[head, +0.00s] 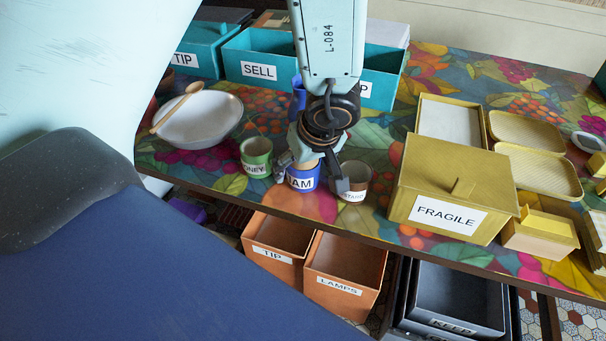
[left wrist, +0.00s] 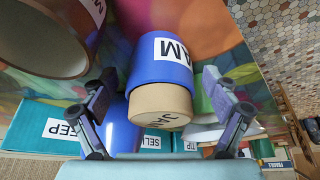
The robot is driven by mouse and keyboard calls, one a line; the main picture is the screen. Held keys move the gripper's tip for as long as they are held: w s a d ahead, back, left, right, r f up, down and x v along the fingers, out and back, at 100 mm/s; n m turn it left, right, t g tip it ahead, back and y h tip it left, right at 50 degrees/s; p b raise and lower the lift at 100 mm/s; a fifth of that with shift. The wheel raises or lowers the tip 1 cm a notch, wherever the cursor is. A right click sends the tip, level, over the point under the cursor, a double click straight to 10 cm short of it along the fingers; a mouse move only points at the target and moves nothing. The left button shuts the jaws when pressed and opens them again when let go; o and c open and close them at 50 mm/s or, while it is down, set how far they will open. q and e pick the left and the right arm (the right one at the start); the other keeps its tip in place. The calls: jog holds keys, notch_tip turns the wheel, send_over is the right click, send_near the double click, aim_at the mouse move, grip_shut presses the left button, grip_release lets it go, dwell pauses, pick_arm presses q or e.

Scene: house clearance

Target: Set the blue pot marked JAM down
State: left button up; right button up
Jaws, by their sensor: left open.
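The blue pot marked JAM (head: 303,181) stands on the patterned table top near its front edge, between two other pots. It also shows in the left wrist view (left wrist: 160,68), with its tan lid (left wrist: 160,103) toward me. My left gripper (head: 311,170) is over the pot, and its fingers hide part of the lid. In the left wrist view my left gripper (left wrist: 160,95) is open, with one finger on each side of the lid and a gap at both sides. My right gripper is not in view.
A green pot marked HONEY (head: 256,155) stands close on the left, a brown-and-white pot (head: 354,181) close on the right. A yellow FRAGILE box (head: 455,190) stands farther right, a white bowl (head: 200,120) left. Orange bins (head: 345,262) stand below the table edge.

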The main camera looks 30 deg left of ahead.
pick_arm(q)
jog(key=shift+w+a+f, duration=0.15)
jog(key=shift+a+f, duration=0.05)
jog(key=shift+a, duration=0.2)
jog(key=shift+d+r, duration=0.2)
jog(key=shift+d, duration=0.2)
jog(key=c, duration=0.5)
jog(key=shift+a+f, duration=0.15)
jog(key=shift+a, duration=0.1)
jog(key=c, duration=0.3)
jog(key=shift+d, duration=0.15)
jog(key=c, duration=0.6)
jog(key=shift+c, duration=0.3)
